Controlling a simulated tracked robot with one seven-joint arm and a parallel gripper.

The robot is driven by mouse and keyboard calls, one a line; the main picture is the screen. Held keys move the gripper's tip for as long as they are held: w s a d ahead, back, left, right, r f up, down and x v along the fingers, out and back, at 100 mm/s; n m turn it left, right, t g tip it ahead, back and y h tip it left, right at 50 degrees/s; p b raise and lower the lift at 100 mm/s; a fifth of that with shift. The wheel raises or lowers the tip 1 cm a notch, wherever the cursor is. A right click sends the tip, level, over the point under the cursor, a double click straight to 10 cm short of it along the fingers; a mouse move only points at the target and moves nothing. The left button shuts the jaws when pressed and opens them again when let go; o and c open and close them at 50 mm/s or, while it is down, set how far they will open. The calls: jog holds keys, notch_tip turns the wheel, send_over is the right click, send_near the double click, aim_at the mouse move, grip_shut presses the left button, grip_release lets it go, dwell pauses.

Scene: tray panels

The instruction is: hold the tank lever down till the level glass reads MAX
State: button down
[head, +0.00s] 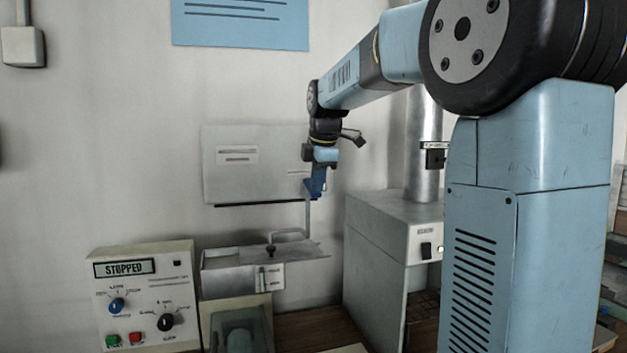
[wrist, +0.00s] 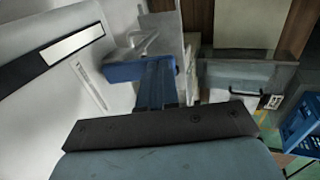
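In the head view, the tank (head: 228,282) is a light metal box with a flat lid and a small black knob (head: 270,251). The level glass (head: 262,279) is a narrow strip with marks on its front; its level is too small to read. My gripper (head: 314,190) points down above the tank's right back, before the wall panel. A thin upright rod (head: 308,217) shows just below it; contact cannot be told. In the wrist view, my blue fingers (wrist: 158,84) are close together, with nothing visibly held. I cannot make out which part is the lever.
A control box (head: 145,296) at left reads STOPPED and has knobs and green and red buttons. A grey cabinet (head: 375,262) with a metal pipe (head: 423,130) stands at right. A bent pipe (head: 290,233) rises behind the tank. A blue crate (wrist: 303,125) shows in the wrist view.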

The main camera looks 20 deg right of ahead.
jog(key=shift+r, duration=1)
jog(key=w+r+v, duration=0.1)
jog(key=w+v, duration=0.1)
jog(key=v, duration=1)
jog(key=shift+r, duration=0.35)
jog(key=shift+w, duration=0.1)
dwell(0.9)
